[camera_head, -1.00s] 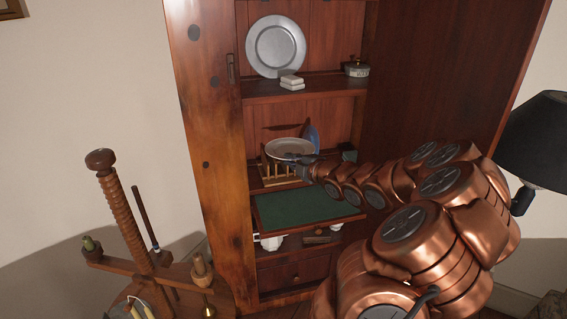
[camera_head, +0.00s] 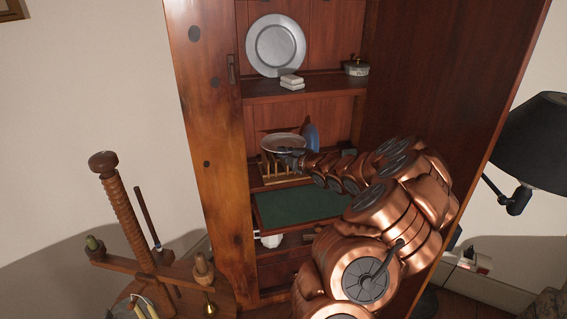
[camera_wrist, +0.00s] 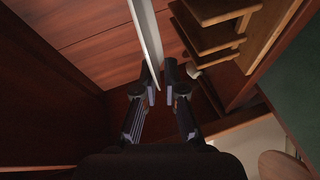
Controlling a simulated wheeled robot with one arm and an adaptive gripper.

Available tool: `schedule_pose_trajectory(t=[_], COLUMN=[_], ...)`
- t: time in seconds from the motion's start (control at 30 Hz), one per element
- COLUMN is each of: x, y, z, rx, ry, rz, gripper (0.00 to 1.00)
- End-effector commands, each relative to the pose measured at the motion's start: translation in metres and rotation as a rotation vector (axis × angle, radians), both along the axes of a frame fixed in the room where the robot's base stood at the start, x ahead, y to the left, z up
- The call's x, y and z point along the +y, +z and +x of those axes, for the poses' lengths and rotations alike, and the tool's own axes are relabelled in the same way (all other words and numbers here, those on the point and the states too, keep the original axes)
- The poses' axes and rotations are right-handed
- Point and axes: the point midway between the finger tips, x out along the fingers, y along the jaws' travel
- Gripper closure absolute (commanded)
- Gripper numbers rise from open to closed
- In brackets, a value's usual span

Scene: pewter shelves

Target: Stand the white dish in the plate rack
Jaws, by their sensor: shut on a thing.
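The white dish (camera_head: 282,143) is held in the middle bay of the cabinet, tilted, above the wooden plate rack (camera_head: 272,168). My gripper (camera_head: 290,158) is shut on the dish's near edge. In the wrist view the dish (camera_wrist: 146,32) shows nearly edge-on, running up from between the fingertips of my gripper (camera_wrist: 159,78). The rack's wooden bars (camera_wrist: 216,42) lie just right of the dish there, apart from it in that picture. Whether the dish touches the rack cannot be told from the head view. A blue plate (camera_head: 312,135) stands behind and right of the dish.
A pewter plate (camera_head: 276,46), white blocks (camera_head: 291,81) and a lidded pot (camera_head: 356,67) are on the shelf above. A green-topped surface (camera_head: 290,207) lies below the rack. The cabinet's left side (camera_head: 208,150) borders the bay. A wooden stand (camera_head: 130,220) is at left.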

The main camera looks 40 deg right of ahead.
Motion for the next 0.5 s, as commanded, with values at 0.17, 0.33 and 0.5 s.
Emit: schedule_pose_trajectory(t=[0.17,0.33,0.5], x=[0.0,0.0,-0.002], y=[-0.009,-0.026,-0.039], z=[0.0,0.0,0.002], rx=[-0.002,-0.002,-0.001], ry=[-0.001,-0.001,-0.001], rz=[0.003,0.002,-0.002], gripper=[1.0,1.0,1.0])
